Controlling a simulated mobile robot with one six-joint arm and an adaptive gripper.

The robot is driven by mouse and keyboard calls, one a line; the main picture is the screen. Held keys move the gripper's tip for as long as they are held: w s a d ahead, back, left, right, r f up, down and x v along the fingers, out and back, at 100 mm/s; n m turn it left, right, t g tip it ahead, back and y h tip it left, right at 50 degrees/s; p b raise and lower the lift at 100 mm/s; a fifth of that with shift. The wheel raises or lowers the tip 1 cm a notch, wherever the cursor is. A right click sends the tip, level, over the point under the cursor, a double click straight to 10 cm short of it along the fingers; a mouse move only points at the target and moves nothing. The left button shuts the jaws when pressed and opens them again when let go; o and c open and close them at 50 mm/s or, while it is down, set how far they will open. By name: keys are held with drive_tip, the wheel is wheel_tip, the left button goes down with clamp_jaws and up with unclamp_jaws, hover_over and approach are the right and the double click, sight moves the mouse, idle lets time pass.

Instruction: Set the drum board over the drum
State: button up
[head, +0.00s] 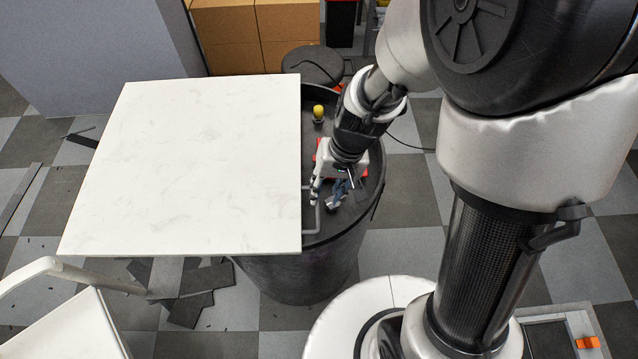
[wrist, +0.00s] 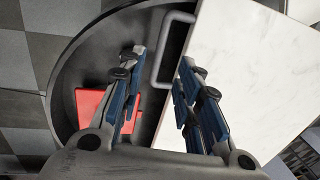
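The drum board is a large pale marbled slab (head: 195,170). It covers the left part of the dark drum (head: 305,268) and reaches far past it to the left; what bears its left side is hidden. A grey loop handle (head: 311,228) stands at its right edge. The drum's right part is uncovered. My gripper (head: 335,188) is over this part, beside the board's edge. In the wrist view my gripper (wrist: 158,62) is open, its blue-padded fingers on either side of the handle (wrist: 164,55). Contact cannot be told. The board (wrist: 245,80) fills the right.
A yellow-topped object (head: 318,113) and a red object (wrist: 93,108) show on the drum's uncovered top. A white chair-like item (head: 65,325) stands at lower left. Cardboard boxes (head: 255,35) and a dark round stool (head: 313,64) are behind. Dark broken pieces (head: 190,300) lie on the floor.

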sight(319, 210)
drive_tip(key=f+b, duration=0.1)
drive_tip(key=f, duration=0.1)
drive_tip(key=a+f+b, duration=0.1)
drive_tip(key=f, duration=0.2)
drive_tip(key=f+b, duration=0.1)
drive_tip(key=f, duration=0.1)
drive_tip(key=shift+a+f, duration=0.3)
drive_tip(key=shift+f, duration=0.05)
clamp_jaws()
idle(0.4)
